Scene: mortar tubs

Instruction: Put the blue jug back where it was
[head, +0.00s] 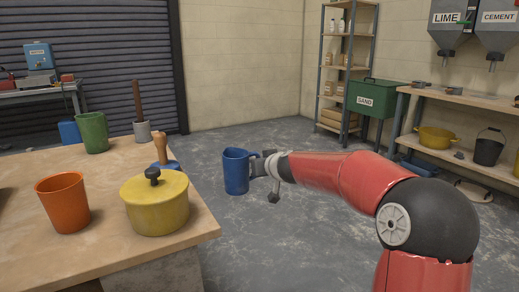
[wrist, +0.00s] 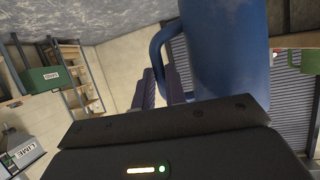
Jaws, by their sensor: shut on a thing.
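The blue jug (head: 236,172) is upright in the air over the floor, just right of the wooden table, in the head view. My gripper (head: 262,167) is shut on the jug's handle, on its right side. In the wrist view the jug (wrist: 228,50) fills the upper right, and its handle (wrist: 158,55) passes down to the fingers of my gripper (wrist: 163,85). The exact contact of the fingers with the handle is partly hidden.
The wooden table (head: 110,248) holds an orange bucket (head: 64,203), a yellow lidded pot (head: 155,205), a green bucket (head: 92,132) and a wooden-handled tool (head: 161,152). At right, a bench (head: 465,98) stands under lime and cement hoppers. Floor (head: 300,235) between them is clear.

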